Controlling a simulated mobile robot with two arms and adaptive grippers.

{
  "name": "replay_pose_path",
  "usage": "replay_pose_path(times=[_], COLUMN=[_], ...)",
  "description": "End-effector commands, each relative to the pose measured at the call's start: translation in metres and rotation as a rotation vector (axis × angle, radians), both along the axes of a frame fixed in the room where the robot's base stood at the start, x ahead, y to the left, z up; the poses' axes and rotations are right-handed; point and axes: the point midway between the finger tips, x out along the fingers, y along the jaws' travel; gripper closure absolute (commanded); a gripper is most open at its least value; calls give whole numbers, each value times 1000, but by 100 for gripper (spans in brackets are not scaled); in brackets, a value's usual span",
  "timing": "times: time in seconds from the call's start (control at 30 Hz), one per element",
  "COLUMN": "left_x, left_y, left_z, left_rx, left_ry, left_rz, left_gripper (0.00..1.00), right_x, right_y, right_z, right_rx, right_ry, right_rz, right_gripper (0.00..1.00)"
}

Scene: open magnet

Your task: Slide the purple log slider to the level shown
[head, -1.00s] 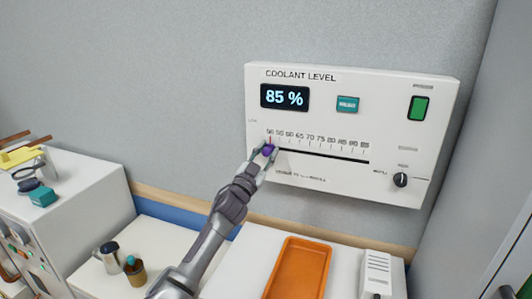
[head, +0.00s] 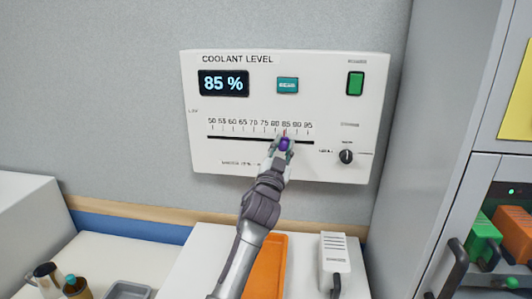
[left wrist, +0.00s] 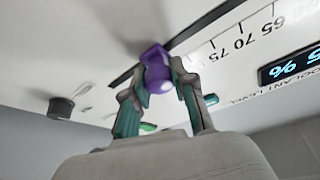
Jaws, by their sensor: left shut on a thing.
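The white coolant level panel (head: 215,155) is on the wall, and its display (head: 223,83) reads 85 %. A slot (head: 240,138) runs under a scale marked from 50 to 95. The purple slider (head: 285,144) stands in the slot with its red pointer at about the 85 mark. My left gripper (head: 283,147) is shut on the slider. In the left wrist view the purple slider (left wrist: 157,72) sits between the two fingers of my left gripper (left wrist: 158,88). My right gripper is not in view.
The panel also has a teal button (head: 288,85), a green switch (head: 355,83) and a black knob (head: 346,156). Below are an orange tray (head: 268,262) and a white handset-like device (head: 334,255). A grey cabinet (head: 412,110) stands close on the right.

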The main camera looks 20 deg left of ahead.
Motion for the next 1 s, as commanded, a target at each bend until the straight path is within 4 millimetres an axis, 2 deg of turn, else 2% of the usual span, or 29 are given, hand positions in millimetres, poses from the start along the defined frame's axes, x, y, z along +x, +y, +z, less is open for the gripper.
replay_pose_path(times=[0.43, 0.47, 0.6, 0.87, 1.0], left_x=[1, 1, 1, 1, -6], left_y=[-4, -4, -4, -5, -5], left_z=[6, 7, 6, 3, -1], left_rx=[2, 2, 1, 1, 1], left_ry=[-11, -11, -9, -4, -3], left_rz=[2, 2, 2, 1, 1], left_gripper=[100, 71, 49, 49, 49], right_x=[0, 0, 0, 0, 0], right_y=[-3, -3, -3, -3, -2], right_z=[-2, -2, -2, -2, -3], right_rx=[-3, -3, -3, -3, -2], right_ry=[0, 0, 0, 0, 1], right_rz=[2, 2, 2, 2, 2], right_gripper=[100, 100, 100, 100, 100])
